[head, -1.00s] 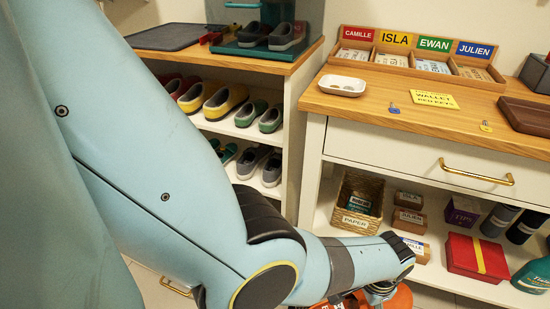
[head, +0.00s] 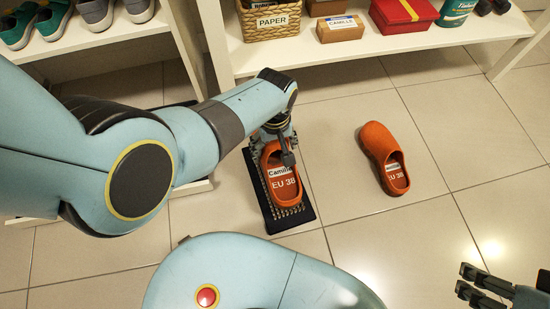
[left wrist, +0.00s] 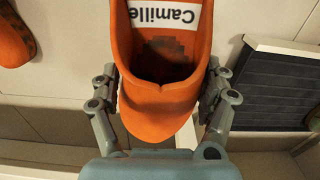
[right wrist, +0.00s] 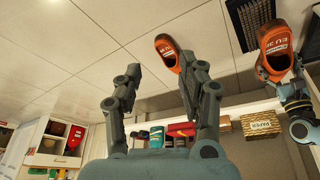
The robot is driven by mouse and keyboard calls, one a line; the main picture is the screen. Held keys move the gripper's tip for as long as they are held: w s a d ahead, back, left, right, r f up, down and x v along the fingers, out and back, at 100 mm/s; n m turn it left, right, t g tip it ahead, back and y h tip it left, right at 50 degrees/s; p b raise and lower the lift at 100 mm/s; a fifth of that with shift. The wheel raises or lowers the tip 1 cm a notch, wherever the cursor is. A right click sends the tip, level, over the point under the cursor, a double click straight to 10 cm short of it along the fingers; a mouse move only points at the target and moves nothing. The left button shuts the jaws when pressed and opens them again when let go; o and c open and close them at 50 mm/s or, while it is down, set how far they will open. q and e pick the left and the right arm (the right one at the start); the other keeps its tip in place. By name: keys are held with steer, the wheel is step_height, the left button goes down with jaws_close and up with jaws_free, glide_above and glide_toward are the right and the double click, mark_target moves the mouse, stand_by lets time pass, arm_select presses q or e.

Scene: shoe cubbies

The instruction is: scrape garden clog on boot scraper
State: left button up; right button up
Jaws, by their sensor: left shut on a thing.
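An orange clog (head: 281,190) labelled Camille and EU 38 is over the boot scraper (head: 299,216), a dark mat with bristles on the floor. My left gripper (head: 275,142) is shut on this clog, one finger on each side, as the left wrist view shows (left wrist: 160,105). Whether the sole touches the bristles I cannot tell, since the clog hides them. A second orange clog (head: 378,148) lies on the tiles to the right, apart from the scraper. My right gripper (head: 474,282) is open and empty at the lower right; its fingers stand apart in the right wrist view (right wrist: 160,88).
A shelf (head: 400,46) behind carries a paper basket (head: 268,22), a Camille box (head: 340,30) and a red box (head: 405,12). Shoes stand in cubbies (head: 100,38) at the upper left. A dark slatted panel (left wrist: 275,90) shows in the left wrist view. Tiles around the second clog are clear.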

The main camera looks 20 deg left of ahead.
mark_target(275, 166)
arm_select(q)
steer(key=shift+s+d+f+n+b, duration=0.1)
steer(key=shift+f+n+b, duration=0.3)
steer(key=shift+f, duration=0.6)
step_height(275, 166, down, 4)
steer(key=b, duration=0.3)
steer(key=shift+s+b, duration=0.1)
steer(key=shift+b, duration=0.2)
steer(key=shift+f+b, duration=0.6)
steer(key=shift+f, duration=0.1)
arm_select(e)
step_height(275, 166, down, 6)
steer(key=w+r+t, duration=0.1)
steer(key=t, duration=0.5)
arm_select(q)
steer(key=shift+f+b, duration=0.9)
arm_select(e)
steer(key=shift+w+a+r+n+t+y, duration=0.2)
steer(key=shift+w+a+r+t, duration=0.15)
steer(key=shift+w+r+t, duration=0.5)
steer(key=shift+w+a+r+n+t+y, duration=0.1)
steer(key=shift+w+a+r+t+y, duration=0.3)
steer(key=shift+t, duration=0.75)
arm_select(q)
steer(key=shift+f+b, duration=0.45)
steer(key=shift+f, duration=0.25)
arm_select(e)
steer(key=shift+d+f, duration=0.1)
steer(key=shift+f, duration=0.35)
